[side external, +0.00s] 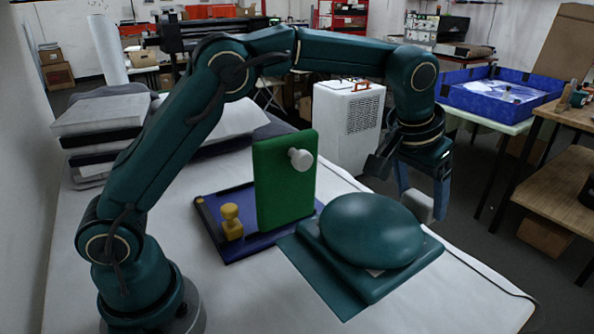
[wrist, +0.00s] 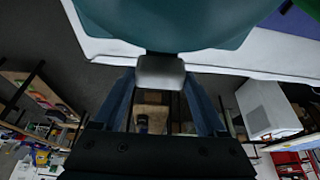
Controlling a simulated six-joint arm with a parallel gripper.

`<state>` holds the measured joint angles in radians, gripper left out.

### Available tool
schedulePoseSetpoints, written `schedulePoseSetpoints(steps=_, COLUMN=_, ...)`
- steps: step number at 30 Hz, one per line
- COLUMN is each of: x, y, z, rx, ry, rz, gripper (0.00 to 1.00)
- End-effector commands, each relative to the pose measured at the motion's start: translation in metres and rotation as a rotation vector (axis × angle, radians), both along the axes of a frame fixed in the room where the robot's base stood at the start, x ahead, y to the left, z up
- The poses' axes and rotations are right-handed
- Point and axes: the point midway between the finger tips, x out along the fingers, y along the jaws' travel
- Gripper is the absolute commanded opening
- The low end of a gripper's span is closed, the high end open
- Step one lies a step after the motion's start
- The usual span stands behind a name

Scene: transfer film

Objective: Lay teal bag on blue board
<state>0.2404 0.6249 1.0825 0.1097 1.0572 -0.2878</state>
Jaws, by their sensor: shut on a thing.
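The teal bag (side external: 372,228) is a rounded dome in the side view, over a teal slab and flat sheet (side external: 330,283). It appears to rest there, but I cannot tell whether its underside touches. My gripper (side external: 422,203) is at its right side, shut on a pale grey tab (side external: 418,208) at the bag's edge. In the wrist view the tab (wrist: 160,72) sits between both fingers, with the bag (wrist: 165,22) beyond. The blue board (side external: 250,249) lies flat to the left of the bag, partly hidden by the green panel.
A green panel (side external: 285,185) with a white knob (side external: 300,159) stands upright at the blue board. A yellow peg-like piece (side external: 231,222) stands on the board's left part. Grey cushions (side external: 100,115) are stacked behind.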

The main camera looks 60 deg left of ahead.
Motion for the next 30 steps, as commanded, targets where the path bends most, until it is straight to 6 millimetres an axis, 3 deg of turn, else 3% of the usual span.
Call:
schedulePoseSetpoints(steps=15, x=0.0, y=-0.008, z=-0.083, rx=0.0, ry=0.003, rz=-0.013, gripper=0.13)
schedulePoseSetpoints(steps=25, x=0.0, y=-0.008, z=-0.12, rx=0.0, ry=0.002, rz=-0.013, gripper=0.13)
schedulePoseSetpoints(steps=30, x=0.001, y=-0.008, z=-0.125, rx=-0.001, ry=-0.001, rz=-0.012, gripper=0.13)
